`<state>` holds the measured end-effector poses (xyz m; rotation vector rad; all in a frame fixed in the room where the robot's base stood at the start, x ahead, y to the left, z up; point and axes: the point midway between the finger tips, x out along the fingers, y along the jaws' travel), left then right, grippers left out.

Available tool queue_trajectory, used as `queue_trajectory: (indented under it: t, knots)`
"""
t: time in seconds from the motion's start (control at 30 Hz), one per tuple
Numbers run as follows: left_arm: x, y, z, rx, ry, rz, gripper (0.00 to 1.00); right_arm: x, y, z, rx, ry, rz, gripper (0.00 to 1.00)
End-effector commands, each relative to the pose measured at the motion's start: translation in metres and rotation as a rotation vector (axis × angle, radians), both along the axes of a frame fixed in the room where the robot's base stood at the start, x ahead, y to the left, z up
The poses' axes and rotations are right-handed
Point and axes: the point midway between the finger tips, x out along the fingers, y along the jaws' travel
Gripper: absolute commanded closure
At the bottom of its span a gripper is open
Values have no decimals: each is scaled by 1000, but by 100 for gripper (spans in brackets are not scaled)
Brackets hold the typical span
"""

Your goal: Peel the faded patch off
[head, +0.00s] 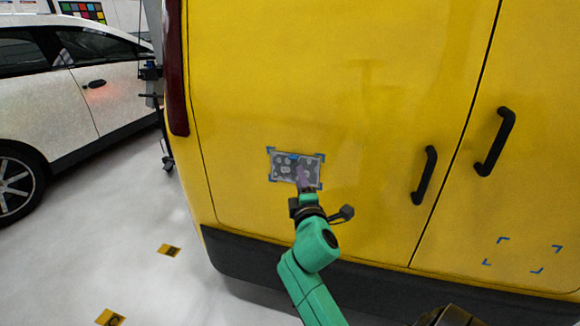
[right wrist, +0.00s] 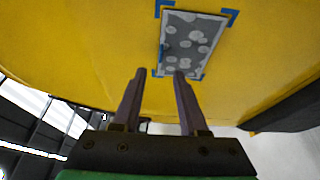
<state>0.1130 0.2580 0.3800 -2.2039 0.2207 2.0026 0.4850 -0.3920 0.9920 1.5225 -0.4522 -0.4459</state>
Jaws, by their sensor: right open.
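The faded patch (head: 284,168) is a grey rectangle with pale blotches on the yellow rear door of a van, framed by blue corner marks. A small blue spot shows near its top edge. In the right wrist view the patch (right wrist: 188,42) lies beyond the fingertips, toward the upper right. My right gripper (head: 304,178) is in front of the patch's lower right part and hides some of it. In the right wrist view its two fingers (right wrist: 160,72) stand apart with nothing between them. Whether the right fingertip touches the patch I cannot tell. My left gripper is not in view.
The yellow van door (head: 330,60) has black handles (head: 424,175) to the right and a dark bumper (head: 240,258) below. Another set of blue corner marks (head: 523,255) is at lower right. A white car (head: 80,85) stands at left. The floor between is largely clear, with yellow markers (head: 169,250).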

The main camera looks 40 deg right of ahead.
Motion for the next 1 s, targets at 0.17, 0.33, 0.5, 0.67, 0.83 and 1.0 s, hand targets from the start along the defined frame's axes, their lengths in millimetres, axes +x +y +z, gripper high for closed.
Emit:
queue_trajectory:
  t: [0.17, 0.33, 0.5, 0.67, 0.83, 1.0]
  knots:
    - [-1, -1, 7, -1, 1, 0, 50, 39, -25, 3, 1, -2, -1, 57]
    - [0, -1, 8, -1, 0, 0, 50, 70, -45, 1, 4, -1, 0, 57]
    - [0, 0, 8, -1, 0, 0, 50, 85, -55, 0, 4, -1, 0, 57]
    - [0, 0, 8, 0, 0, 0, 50, 86, -56, 0, 4, -1, 1, 57]
    - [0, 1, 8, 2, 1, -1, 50, 86, -55, 0, 4, -1, 2, 88]
    - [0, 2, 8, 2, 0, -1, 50, 86, -55, 0, 4, 0, 2, 100]
